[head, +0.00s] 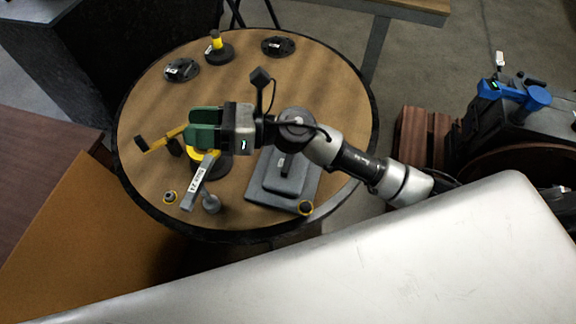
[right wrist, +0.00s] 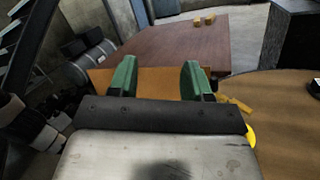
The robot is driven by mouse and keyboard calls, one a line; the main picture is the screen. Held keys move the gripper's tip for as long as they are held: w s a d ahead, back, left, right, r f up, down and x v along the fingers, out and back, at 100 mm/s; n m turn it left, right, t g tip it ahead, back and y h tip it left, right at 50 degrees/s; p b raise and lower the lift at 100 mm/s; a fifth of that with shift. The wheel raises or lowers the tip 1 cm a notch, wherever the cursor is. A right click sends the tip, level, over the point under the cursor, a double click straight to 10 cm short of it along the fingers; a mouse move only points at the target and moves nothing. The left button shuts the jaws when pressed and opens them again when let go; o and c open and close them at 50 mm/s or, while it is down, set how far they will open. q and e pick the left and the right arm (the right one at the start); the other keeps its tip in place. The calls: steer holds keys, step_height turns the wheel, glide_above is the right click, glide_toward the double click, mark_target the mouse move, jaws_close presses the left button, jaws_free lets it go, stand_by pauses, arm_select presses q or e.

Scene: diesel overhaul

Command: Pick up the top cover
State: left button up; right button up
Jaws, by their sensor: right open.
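My right gripper (head: 190,124) is over the left part of a round wooden table. Its green fingers point left in the head view; they also show in the right wrist view (right wrist: 160,78), spread apart with nothing between them. A grey stepped plate with an upright handle (head: 283,182), possibly the top cover, sits at the table's front right, partly hidden by my right arm. I cannot tell for sure which piece is the top cover. A yellow-and-black part (head: 165,139) lies beneath and beside the fingers, partly hidden. My left gripper is not in view.
The round table (head: 335,110) also holds dark discs (head: 182,70) (head: 278,46), a yellow-topped part (head: 217,48), a labelled grey bar (head: 198,182) and small yellow-ringed pieces. A brown table (right wrist: 165,50) stands beyond the fingers. A dark machine with a blue part (head: 515,95) stands at right.

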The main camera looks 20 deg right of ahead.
step_height(320, 180, down, 3)
steer(key=s+n+g+h, duration=0.2)
steer(key=n+g+h, duration=0.1)
steer(key=n+g, duration=0.3)
steer(key=n+h, duration=1.2)
steer(key=h, duration=0.4)
glide_toward(288, 159)
steer(key=f, duration=0.2)
steer(key=f+p, duration=0.1)
steer(key=f, duration=0.1)
steer(key=shift+d, duration=0.35)
steer(key=shift+s+a+f+p, duration=0.15)
steer(key=shift+f+p, duration=0.15)
steer(key=shift+f, duration=0.2)
steer(key=f, duration=0.3)
steer(key=f+p, duration=0.1)
steer(key=shift+s+a+f, duration=0.2)
steer(key=shift+a, duration=0.1)
steer(key=shift+c, duration=0.2)
